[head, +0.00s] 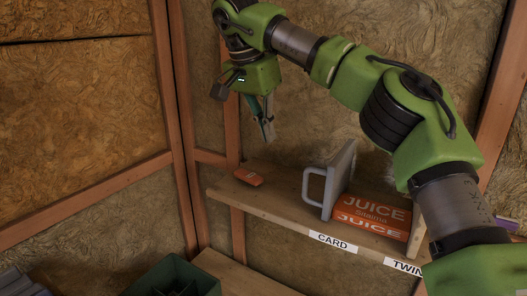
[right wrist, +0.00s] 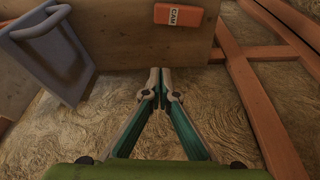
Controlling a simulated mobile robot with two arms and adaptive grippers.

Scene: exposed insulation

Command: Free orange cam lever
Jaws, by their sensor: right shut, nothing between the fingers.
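The orange cam lever (head: 248,177) lies flat on the left part of the wooden shelf in the head view, with nothing on top of it. It also shows near the top of the right wrist view (right wrist: 179,14), with "CAM" on its label. My right gripper (head: 268,131) is shut and empty. It hangs above and behind the shelf, a little right of the lever and apart from it. In the right wrist view its closed fingertips (right wrist: 160,73) point toward the shelf's edge, below the lever. My left gripper is not in view.
The wooden shelf (head: 282,208) bears a grey handled piece (head: 313,187) and orange juice boxes (head: 372,217) right of the lever. A green bin (head: 171,276) stands below at left. Wooden studs (head: 168,105) and insulation stand behind. The shelf around the lever is clear.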

